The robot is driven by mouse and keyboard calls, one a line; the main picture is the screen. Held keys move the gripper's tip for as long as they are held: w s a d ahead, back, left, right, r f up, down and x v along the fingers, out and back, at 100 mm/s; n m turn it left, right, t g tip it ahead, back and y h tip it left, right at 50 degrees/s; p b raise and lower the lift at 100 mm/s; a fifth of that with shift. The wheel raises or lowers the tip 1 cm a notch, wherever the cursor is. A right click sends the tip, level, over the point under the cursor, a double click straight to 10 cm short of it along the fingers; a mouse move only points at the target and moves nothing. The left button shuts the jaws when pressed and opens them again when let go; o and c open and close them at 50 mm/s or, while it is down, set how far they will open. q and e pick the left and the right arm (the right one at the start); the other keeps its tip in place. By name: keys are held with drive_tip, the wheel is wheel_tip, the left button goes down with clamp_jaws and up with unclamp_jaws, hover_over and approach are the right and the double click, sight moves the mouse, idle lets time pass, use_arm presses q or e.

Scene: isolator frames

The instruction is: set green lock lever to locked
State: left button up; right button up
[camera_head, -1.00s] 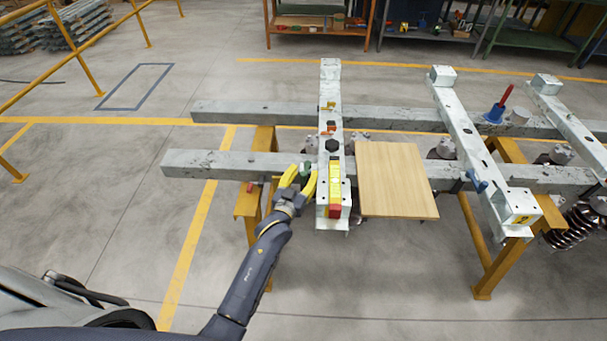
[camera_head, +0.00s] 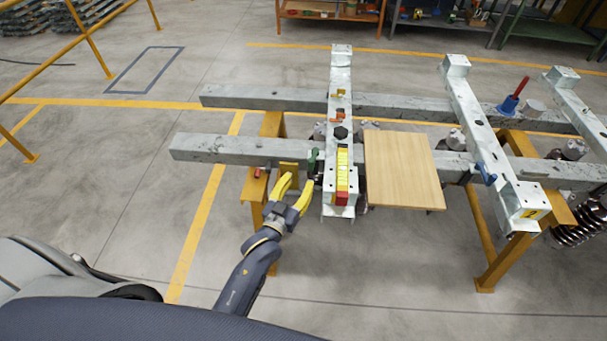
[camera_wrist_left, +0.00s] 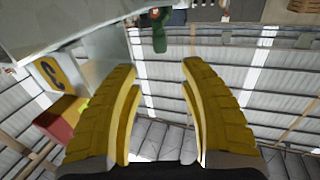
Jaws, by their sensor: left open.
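The green lock lever (camera_head: 313,158) is at the left side of the near end of the upright-running grey beam (camera_head: 340,98). It also shows at the top of the left wrist view (camera_wrist_left: 159,34), its green end hanging down. My left gripper (camera_head: 296,184) has yellow fingers and is open and empty. It is on the near side of the lever, apart from it. In the left wrist view the gap between the fingertips (camera_wrist_left: 160,68) lines up below the lever. The lever's pivot and any lock marking cannot be made out. My right gripper is not in view.
A yellow level (camera_head: 342,168) and a red block (camera_head: 341,198) are on the beam's near end, right of my gripper. A wooden board (camera_head: 404,170) is farther right. Floor at left is free.

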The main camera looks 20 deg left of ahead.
use_arm(q)
drive_tip(key=shift+s+a, duration=0.1)
drive_tip(key=shift+s, duration=0.8)
drive_tip(key=shift+o, duration=0.4)
drive_tip(key=shift+w+a, duration=0.1)
drive_tip(key=shift+a, duration=0.3)
drive_tip(key=c, duration=0.4)
drive_tip(key=a+n, duration=0.1)
drive_tip(key=a, duration=0.1)
drive_tip(key=a+n+h, duration=0.1)
drive_tip(key=shift+w+a+f+n, duration=0.15)
drive_tip(key=shift+a+f+n, duration=0.1)
drive_tip(key=shift+a+n, duration=0.1)
clamp_jaws()
drive_tip(key=a+n, duration=0.4)
drive_tip(key=n, duration=1.1)
drive_tip(key=w+d, duration=0.5)
drive_tip(key=w, duration=0.5)
drive_tip(key=shift+w+d+f, duration=0.15)
drive_tip(key=shift+d+f, duration=0.05)
drive_tip(key=shift+d, duration=0.05)
